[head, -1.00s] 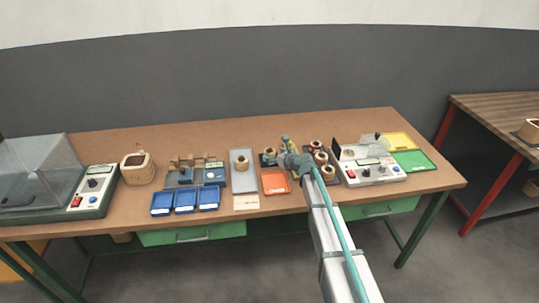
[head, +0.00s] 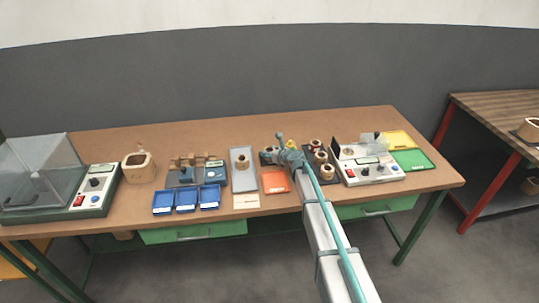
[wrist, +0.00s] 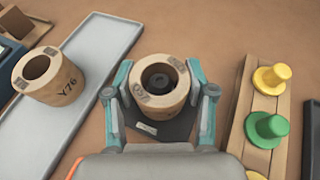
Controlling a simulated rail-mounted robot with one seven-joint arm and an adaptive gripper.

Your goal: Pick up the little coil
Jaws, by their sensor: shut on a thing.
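In the wrist view, a small tan coil (wrist: 146,98) with a dark hollow centre sits between the two fingers of my gripper (wrist: 160,100). The fingers press on its left and right sides, so the gripper is shut on it. Its printed marking is only partly legible. A dark square pad (wrist: 150,129) with a white label lies beneath it; whether the coil touches the pad is unclear. Another tan coil, marked Y76 (wrist: 62,88), stands on a grey tray (wrist: 100,45) to the left. In the head view my gripper (head: 283,152) hides most of this spot.
A wooden strip (wrist: 238,125) with yellow and green pegs stands close to the right of my gripper. In the head view, several coils sit on a dark mat (head: 333,179) to the right. An orange tray (head: 275,182) and blue bins (head: 186,200) lie nearer the front edge.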

